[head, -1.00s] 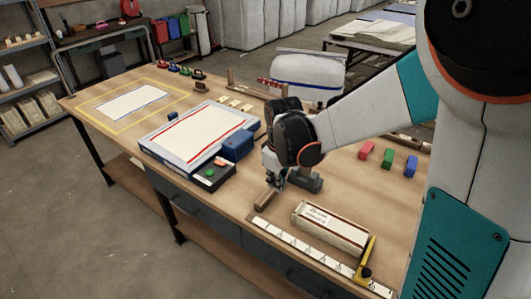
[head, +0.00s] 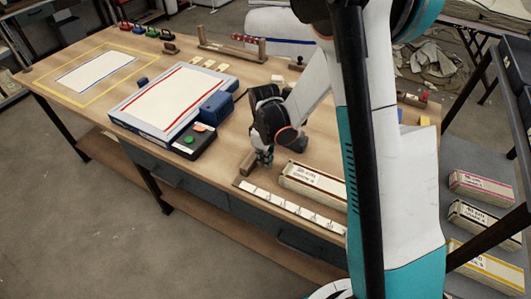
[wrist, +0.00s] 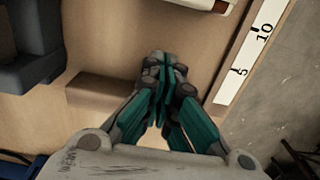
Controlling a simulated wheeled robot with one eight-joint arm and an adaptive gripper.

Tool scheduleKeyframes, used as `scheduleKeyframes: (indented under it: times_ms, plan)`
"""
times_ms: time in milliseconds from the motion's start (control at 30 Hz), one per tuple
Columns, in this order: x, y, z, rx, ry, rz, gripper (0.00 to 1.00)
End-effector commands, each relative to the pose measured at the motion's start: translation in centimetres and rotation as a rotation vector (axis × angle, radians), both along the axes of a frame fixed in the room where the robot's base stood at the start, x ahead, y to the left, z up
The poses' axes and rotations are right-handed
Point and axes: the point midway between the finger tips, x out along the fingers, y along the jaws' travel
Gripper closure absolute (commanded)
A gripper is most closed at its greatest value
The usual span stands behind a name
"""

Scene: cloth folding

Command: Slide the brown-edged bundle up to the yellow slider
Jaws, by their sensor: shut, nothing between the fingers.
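The brown-edged bundle (head: 312,182), a long pale stack with a label, lies on the workbench behind the numbered ruler strip (head: 290,205). Its right end is hidden by my arm in the head view. In the wrist view a corner of the bundle (wrist: 222,7) shows at the top edge, and the ruler (wrist: 250,50) runs along the right. My gripper (head: 264,163) is shut and empty, low over the bench, just left of the bundle's left end and apart from it. It also shows in the wrist view (wrist: 164,62). The yellow slider is hidden now.
A brown wooden block (head: 248,161) lies left of my gripper, also in the wrist view (wrist: 100,88). A dark tool (wrist: 30,50) lies nearby. A control box (head: 194,143) stands farther left. More labelled bundles (head: 480,188) rest on a side shelf at right.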

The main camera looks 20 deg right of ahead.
Motion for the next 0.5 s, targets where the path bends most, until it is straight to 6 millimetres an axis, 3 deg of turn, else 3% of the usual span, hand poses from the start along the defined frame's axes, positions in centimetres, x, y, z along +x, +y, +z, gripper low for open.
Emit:
scheduleKeyframes:
  times_ms: [100, 300, 500]
  plan:
    - [0.0, 0.0, -2.6, 0.0, 0.0, 0.0, 1.0]
    - [-2.2, -2.1, -2.0, 0.0, 0.0, -0.002, 1.0]
    - [-2.8, -2.8, -1.9, 0.0, 0.0, -0.001, 1.0]
